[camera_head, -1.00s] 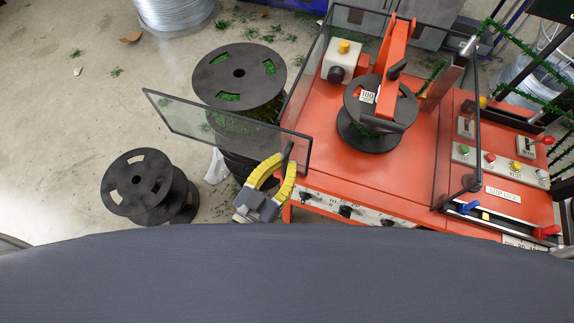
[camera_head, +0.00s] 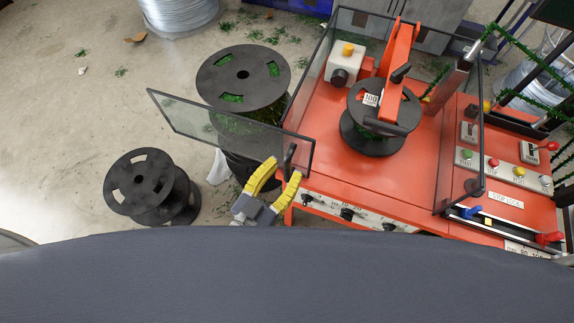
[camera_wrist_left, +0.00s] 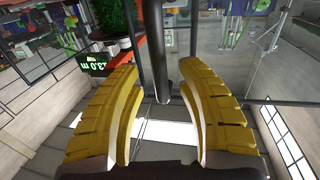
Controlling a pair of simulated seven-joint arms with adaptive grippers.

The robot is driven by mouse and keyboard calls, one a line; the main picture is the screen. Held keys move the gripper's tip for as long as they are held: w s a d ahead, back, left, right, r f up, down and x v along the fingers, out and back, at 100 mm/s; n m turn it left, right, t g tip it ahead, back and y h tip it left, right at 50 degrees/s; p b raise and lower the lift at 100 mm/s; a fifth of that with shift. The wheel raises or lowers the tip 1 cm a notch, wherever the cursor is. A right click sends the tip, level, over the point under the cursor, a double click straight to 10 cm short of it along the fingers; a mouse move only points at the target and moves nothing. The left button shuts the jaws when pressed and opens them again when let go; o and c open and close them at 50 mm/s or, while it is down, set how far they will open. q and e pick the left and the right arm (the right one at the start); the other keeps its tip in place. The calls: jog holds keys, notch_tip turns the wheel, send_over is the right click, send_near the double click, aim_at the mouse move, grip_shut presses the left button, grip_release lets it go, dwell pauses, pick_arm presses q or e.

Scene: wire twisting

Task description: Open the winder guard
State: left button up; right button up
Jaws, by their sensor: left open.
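The winder guard's front panel (camera_head: 205,122) is a dark-framed clear door. In the head view it stands swung out to the left of the orange winder (camera_head: 345,178), leaving the machine's front open. Its black handle (camera_head: 289,157) is near the panel's right end. My left gripper (camera_head: 284,168) is open, with its yellow fingers around the handle. In the left wrist view, the dark handle bar (camera_wrist_left: 161,80) stands between the open fingers (camera_wrist_left: 163,95), with gaps on both sides. My right gripper is not in view.
A black spool (camera_head: 372,115) sits inside the guard under an orange arm. Large black reels (camera_head: 240,78) and (camera_head: 145,185) stand on the floor to the left. A control panel with buttons and levers (camera_head: 505,170) is at the right.

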pick_arm(q)
jog(key=v, duration=1)
jog(key=shift+s, duration=0.15)
jog(key=shift+a, duration=0.1)
jog(key=s+a+f+g+y, duration=0.1)
jog(key=s+a+f+g, duration=0.15)
jog(key=f, duration=1.05)
jog(key=s+a+f+g+y, duration=0.2)
jog(key=s+f, duration=0.2)
jog(key=f, duration=0.8)
jog(key=s+a+f+g+y, duration=0.1)
jog(key=s+a+f+g, duration=0.15)
jog(key=f, duration=1.05)
jog(key=s+a+f+n+g+y, duration=0.1)
jog(key=s+a+f+g+y, duration=0.2)
jog(key=s+f, duration=0.4)
jog(key=s+a+f+g, duration=0.2)
jog(key=s+a+f, duration=0.35)
jog(key=f, duration=0.45)
jog(key=s+a+f+n+g+y, duration=0.1)
jog(key=s+a+f+g+y, duration=0.15)
jog(key=s+a+f, duration=0.45)
jog(key=w+d+f, duration=0.2)
jog(key=w+d, duration=0.1)
jog(key=w, duration=0.5)
jog(key=shift+d+f, duration=0.3)
jog(key=shift+d, duration=0.1)
jog(key=shift+h, duration=0.25)
